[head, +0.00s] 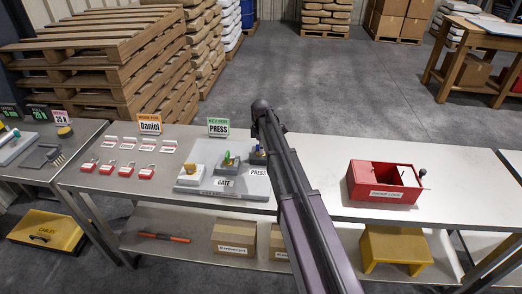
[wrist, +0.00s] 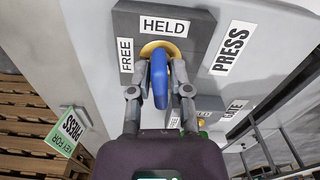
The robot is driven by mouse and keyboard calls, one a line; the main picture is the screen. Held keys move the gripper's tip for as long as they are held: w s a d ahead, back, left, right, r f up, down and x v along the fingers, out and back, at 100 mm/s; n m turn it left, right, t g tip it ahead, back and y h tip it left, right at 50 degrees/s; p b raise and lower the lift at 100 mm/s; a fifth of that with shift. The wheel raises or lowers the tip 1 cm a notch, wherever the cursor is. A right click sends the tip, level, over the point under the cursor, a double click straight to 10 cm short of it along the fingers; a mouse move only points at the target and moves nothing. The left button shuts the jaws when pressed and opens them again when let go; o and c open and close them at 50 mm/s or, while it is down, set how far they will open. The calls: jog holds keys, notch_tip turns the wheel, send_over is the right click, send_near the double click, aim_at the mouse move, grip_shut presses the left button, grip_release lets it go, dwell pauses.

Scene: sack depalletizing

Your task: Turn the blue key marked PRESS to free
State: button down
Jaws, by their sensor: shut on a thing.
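The blue key (wrist: 178,84) sits in a round brass lock (wrist: 160,48) on a grey block, in the wrist view. The block carries a HELD label (wrist: 163,27) above the lock and a FREE label (wrist: 125,54) to its left. The PRESS label (wrist: 233,48) is on the panel to the right. The blue key's flat head runs roughly up and down, in line with HELD. My gripper (wrist: 160,88) is shut on the key, one finger on each side.
A second lock with a green key (head: 229,157) and GATE label (head: 225,182) stands close left of the blue one. Red padlocks (head: 126,170) and tags lie further left. A red box (head: 384,182) stands on the right. The bench between is clear.

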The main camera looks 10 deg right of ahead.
jog(key=shift+m, duration=0.7)
jog(key=shift+c, duration=2.4)
grip_release()
jog(key=shift+n, duration=0.8)
jog(key=shift+m, duration=0.4)
